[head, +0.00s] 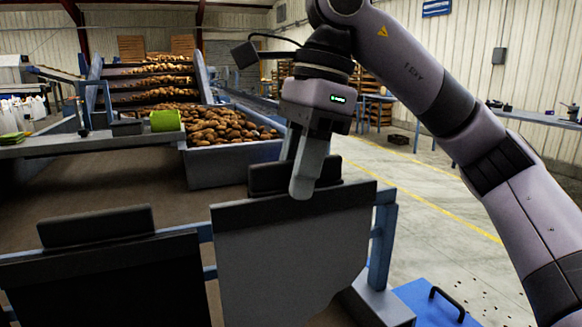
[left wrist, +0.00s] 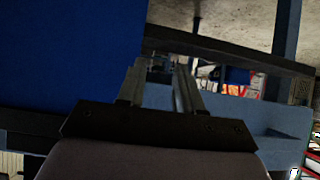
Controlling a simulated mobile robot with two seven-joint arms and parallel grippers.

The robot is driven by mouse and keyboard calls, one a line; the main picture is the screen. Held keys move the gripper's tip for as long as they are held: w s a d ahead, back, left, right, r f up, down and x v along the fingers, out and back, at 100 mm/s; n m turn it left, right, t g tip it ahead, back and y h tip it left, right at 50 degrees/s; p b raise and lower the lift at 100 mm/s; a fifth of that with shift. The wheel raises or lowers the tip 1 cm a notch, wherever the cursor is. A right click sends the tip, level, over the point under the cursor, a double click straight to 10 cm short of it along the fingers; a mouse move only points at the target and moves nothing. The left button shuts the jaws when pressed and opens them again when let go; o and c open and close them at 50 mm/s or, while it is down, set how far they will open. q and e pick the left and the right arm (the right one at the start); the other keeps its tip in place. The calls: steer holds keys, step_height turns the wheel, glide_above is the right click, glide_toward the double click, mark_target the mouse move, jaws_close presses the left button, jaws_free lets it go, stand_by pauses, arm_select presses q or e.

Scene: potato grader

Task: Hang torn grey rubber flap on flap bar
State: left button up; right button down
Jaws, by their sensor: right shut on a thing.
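The grey rubber flap (head: 285,258) is at the front centre of the head view, upright, with a dark top strip. Its lower right edge is cut away unevenly. My right gripper (head: 303,183) is shut on the flap's raised dark top piece, and its fingers cover part of it. The blue flap bar (head: 206,232) shows left of the flap. The flap hides the bar behind it, so I cannot tell whether it rests on the bar. My left gripper (left wrist: 161,66) shows only in the left wrist view, open, with nothing between its fingers.
A black flap (head: 105,275) hangs to the left of the grey one. A blue post (head: 382,235) stands close on the right.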

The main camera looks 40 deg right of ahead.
arm_select(q)
steer(key=shift+f+b, duration=0.4)
arm_select(e)
steer(key=shift+s+a+r, duration=0.1)
steer(key=shift+s+a, duration=0.15)
steer(key=shift+s, duration=0.85)
steer(key=shift+s+a+f, duration=0.1)
steer(key=shift+s+a, duration=0.2)
steer(key=shift+s, duration=0.8)
steer(key=shift+s+a+r, duration=0.1)
steer(key=shift+s+a, duration=0.15)
steer(key=shift+s, duration=0.85)
arm_select(q)
steer(key=shift+s, duration=0.1)
